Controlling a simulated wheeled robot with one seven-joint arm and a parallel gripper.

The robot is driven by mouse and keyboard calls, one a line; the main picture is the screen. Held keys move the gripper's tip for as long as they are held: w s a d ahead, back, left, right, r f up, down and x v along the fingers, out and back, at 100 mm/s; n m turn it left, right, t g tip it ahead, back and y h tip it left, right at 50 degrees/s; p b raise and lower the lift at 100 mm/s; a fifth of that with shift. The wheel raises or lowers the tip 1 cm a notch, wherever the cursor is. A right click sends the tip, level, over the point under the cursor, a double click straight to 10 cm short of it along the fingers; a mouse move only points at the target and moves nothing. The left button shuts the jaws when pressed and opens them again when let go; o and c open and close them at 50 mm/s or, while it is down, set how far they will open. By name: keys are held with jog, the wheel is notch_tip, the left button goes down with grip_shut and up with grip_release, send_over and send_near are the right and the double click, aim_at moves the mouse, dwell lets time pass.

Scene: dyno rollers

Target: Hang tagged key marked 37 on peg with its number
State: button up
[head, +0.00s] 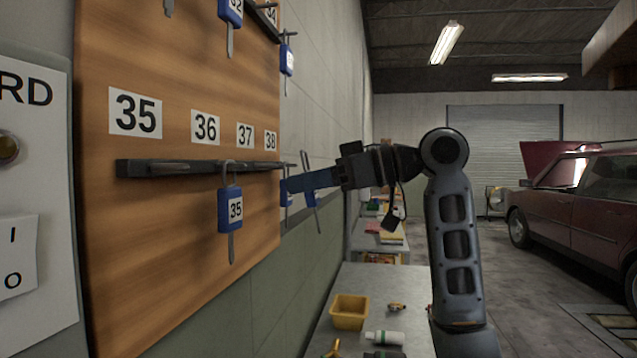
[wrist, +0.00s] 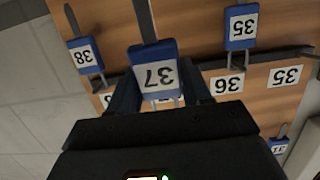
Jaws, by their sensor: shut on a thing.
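The blue key tag marked 37 (wrist: 155,72) sits between the two dark fingers of my gripper (wrist: 160,92) in the wrist view, which shows the board upside down. My gripper (head: 289,187) reaches in from the right beside the lower peg rail in the head view, shut on this tag. The tag is in front of the lower rail (head: 170,168), near the 37 label (head: 245,135); the wrist view shows that label mostly hidden behind it. I cannot tell whether its ring is around a peg.
Tag 35 (head: 231,209) hangs on the lower rail, left of my gripper. Tag 38 (wrist: 85,56) hangs on the other side. Labels 35 (head: 135,112), 36 (head: 206,127) and 38 (head: 270,140) line the board. A bench with a yellow bin (head: 349,312) stands below.

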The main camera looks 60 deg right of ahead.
jog(key=shift+r+b+x, duration=0.15)
jog(key=shift+b+x, duration=0.05)
jog(key=shift+x, duration=1.15)
jog(key=shift+r+b+x, duration=0.15)
jog(key=shift+b+x, duration=0.05)
jog(key=shift+x, duration=1.15)
jog(key=shift+w+a+f, duration=0.25)
jog(key=shift+w+f, duration=0.15)
jog(key=shift+w, duration=0.2)
jog(key=o, duration=1.1)
jog(key=b+v, duration=0.1)
jog(key=v, duration=0.6)
jog(key=shift+s+d, duration=0.1)
jog(key=shift+s, duration=0.2)
